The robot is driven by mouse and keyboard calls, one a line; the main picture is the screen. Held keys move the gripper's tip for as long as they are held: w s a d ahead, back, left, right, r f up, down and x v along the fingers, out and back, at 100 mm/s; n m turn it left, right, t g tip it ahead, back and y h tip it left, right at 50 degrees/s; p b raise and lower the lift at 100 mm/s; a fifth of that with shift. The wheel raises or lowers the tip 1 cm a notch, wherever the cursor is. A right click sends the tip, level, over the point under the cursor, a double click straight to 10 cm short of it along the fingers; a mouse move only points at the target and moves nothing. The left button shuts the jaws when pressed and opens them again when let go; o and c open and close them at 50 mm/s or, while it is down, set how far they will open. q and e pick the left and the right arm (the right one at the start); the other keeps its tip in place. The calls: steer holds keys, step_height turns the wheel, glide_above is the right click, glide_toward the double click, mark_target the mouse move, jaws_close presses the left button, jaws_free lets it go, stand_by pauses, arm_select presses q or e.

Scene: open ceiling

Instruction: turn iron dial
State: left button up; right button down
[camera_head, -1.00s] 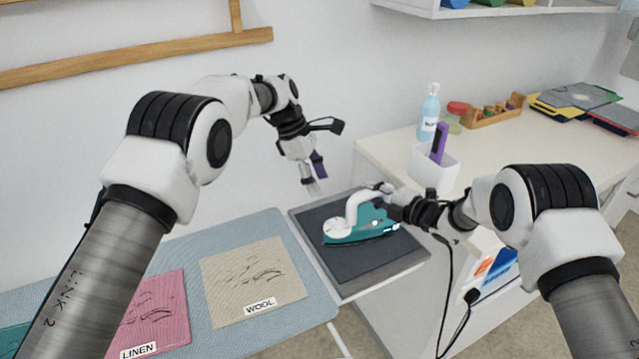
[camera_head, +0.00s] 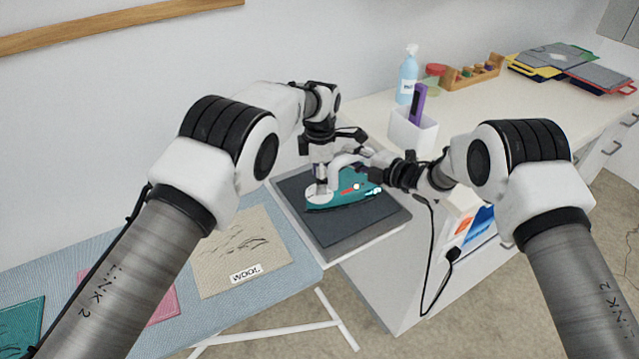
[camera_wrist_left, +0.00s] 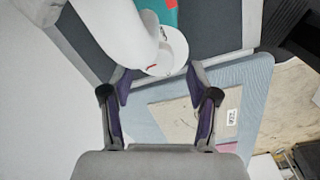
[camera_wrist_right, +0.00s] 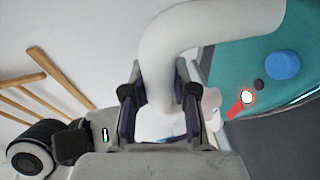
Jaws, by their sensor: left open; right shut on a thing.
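The teal iron (camera_head: 338,204) with a white curved handle lies on a dark pad (camera_head: 360,224). A white round dial (camera_head: 316,197) sits at its left end; it also shows in the left wrist view (camera_wrist_left: 176,56). Any dial marks are too small to read. My left gripper (camera_head: 321,184) points down above the dial, with open fingers (camera_wrist_left: 159,78) close to its near edge and no clear contact. My right gripper (camera_head: 368,160) is shut on the iron's handle; its fingers flank the white handle in the right wrist view (camera_wrist_right: 158,80). A red pointer and lit spot (camera_wrist_right: 247,97) show on the iron's side.
A blue ironing board (camera_head: 225,300) with fabric patches, one labelled wool (camera_head: 240,250), lies left of the pad. A white holder (camera_head: 413,132), a blue bottle (camera_head: 407,82) and folders (camera_head: 570,65) stand on the right counter. A black cord (camera_head: 432,255) hangs under my right arm.

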arm_select(q)
steer(key=shift+f, duration=1.2)
jaws_close()
steer(key=shift+m, duration=0.8)
jaws_free()
step_height(320, 180, up, 12)
